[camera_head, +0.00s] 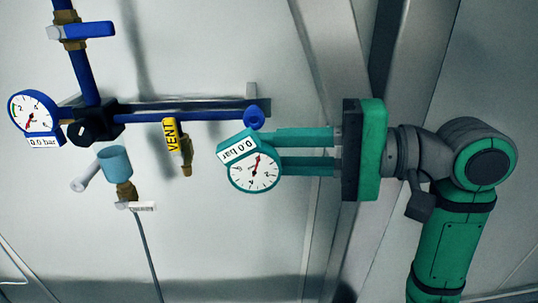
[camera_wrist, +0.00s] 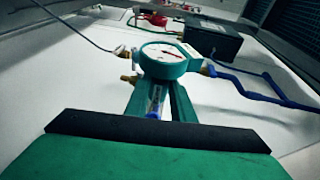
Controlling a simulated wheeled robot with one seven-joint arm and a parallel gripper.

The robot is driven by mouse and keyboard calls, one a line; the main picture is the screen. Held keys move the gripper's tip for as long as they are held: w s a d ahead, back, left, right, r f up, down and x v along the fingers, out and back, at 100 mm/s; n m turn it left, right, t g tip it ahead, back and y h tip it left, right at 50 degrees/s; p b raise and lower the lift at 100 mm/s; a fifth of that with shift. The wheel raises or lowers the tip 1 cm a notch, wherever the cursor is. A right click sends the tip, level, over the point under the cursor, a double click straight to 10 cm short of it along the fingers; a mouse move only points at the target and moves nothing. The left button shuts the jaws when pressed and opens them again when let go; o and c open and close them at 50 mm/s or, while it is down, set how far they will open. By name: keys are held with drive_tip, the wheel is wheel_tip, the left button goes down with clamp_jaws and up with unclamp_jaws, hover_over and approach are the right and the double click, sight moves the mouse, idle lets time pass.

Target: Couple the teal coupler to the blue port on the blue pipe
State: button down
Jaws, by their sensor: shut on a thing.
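My gripper (camera_head: 283,151) is shut on the teal coupler (camera_head: 236,146), a teal body with a round white gauge and an upside-down "0.0 bar" label. In the wrist view my gripper's (camera_wrist: 162,88) fingers meet the coupler (camera_wrist: 166,67) from below. The blue port (camera_head: 254,117) is a small round end on the blue pipe (camera_head: 210,115). In the head view it shows just above the coupler's upper right. In the wrist view the blue port (camera_wrist: 209,70) shows just right of the coupler. Whether they touch cannot be told; the coupler's mating end is hidden.
A brass vent fitting (camera_head: 187,155) with a yellow VENT tag (camera_head: 171,134) hangs close left of the coupler. A pale-teal cylinder (camera_head: 115,161) with a brass end and hose (camera_head: 146,245) is further left. A blue gauge (camera_head: 33,112) is at far left. Below the coupler the wall is clear.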

drive_tip(key=shift+w+a, duration=0.1)
drive_tip(key=shift+w, duration=2.75)
drive_tip(key=shift+w, duration=0.15)
drive_tip(key=c, duration=1.4)
unclamp_jaws()
drive_tip(key=shift+c, duration=0.2)
